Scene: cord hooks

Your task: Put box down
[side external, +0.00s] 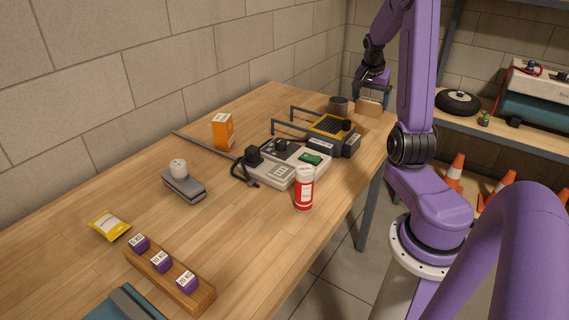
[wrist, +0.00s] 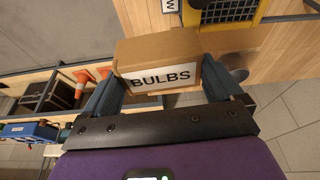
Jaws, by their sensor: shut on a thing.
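A brown cardboard box (wrist: 157,55) labelled "BULBS" is between the two fingers of my gripper (wrist: 165,90) in the wrist view. My gripper is shut on it. In the side external view the box (side external: 368,108) is at the far right end of the wooden table (side external: 240,215), under my gripper (side external: 372,92). It is near the table's right edge. I cannot tell whether the box touches the table or hangs just above it.
A dark mug (side external: 338,105) and a yellow device (side external: 331,126) with metal rails are near the box. A grey console (side external: 285,166), a red-and-white can (side external: 304,190) and an orange box (side external: 222,131) stand nearer the middle.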

